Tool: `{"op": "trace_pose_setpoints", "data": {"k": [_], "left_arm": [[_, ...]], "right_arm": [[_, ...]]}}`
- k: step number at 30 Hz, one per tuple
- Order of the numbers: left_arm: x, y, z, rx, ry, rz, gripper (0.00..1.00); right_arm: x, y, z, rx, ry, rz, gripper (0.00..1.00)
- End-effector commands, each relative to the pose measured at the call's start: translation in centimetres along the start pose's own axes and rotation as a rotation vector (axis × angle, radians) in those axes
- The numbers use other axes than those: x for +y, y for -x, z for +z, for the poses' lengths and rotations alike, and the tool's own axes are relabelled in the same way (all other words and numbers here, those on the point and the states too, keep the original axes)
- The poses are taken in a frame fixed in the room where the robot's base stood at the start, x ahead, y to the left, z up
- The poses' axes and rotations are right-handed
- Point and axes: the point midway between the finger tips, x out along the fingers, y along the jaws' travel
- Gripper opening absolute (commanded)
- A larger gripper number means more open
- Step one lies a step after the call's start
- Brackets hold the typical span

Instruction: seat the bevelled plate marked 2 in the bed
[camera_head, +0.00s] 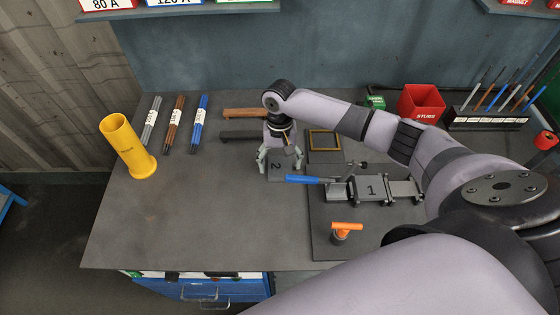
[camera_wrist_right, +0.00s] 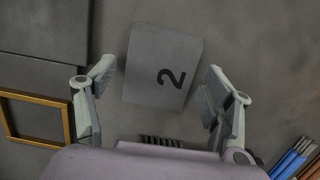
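The bevelled plate marked 2 (camera_head: 276,166) lies flat on the table, left of the fixture board. In the right wrist view the grey plate (camera_wrist_right: 160,68) is slightly turned and sits between and just beyond my fingertips. My right gripper (camera_head: 278,160) is open over it; the wrist view shows its two fingers (camera_wrist_right: 158,88) apart, with gaps to both plate sides. The bed (camera_head: 404,189) is on the fixture board, with the plate marked 1 (camera_head: 370,188) in its left part. A blue-handled clamp (camera_head: 302,179) is beside plate 1. My left gripper is not in view.
An orange-handled tool (camera_head: 346,228) stands at the board's front. A yellow-brown frame (camera_head: 324,140) lies behind the bed. A yellow cylinder (camera_head: 128,148) and several rod bundles (camera_head: 174,126) are at left. A red bin (camera_head: 421,104) is at back right. The table's front left is clear.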

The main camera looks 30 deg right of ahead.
Motion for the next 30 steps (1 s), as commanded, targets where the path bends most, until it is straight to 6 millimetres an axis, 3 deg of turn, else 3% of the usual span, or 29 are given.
{"op": "trace_pose_setpoints", "data": {"k": [9, 13, 24, 30], "left_arm": [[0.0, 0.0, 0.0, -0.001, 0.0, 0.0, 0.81], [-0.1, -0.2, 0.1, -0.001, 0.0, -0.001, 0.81], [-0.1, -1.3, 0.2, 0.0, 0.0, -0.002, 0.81], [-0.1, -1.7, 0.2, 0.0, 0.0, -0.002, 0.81]], "right_arm": [[0.0, 0.1, 0.0, 0.001, 0.0, 0.0, 0.78], [-0.1, 1.0, -0.1, 0.002, 0.0, -0.002, 0.78], [-0.1, 8.5, -0.1, 0.004, 0.0, -0.003, 0.78], [-0.1, 11.4, 0.0, 0.0, 0.0, -0.001, 0.78]]}}
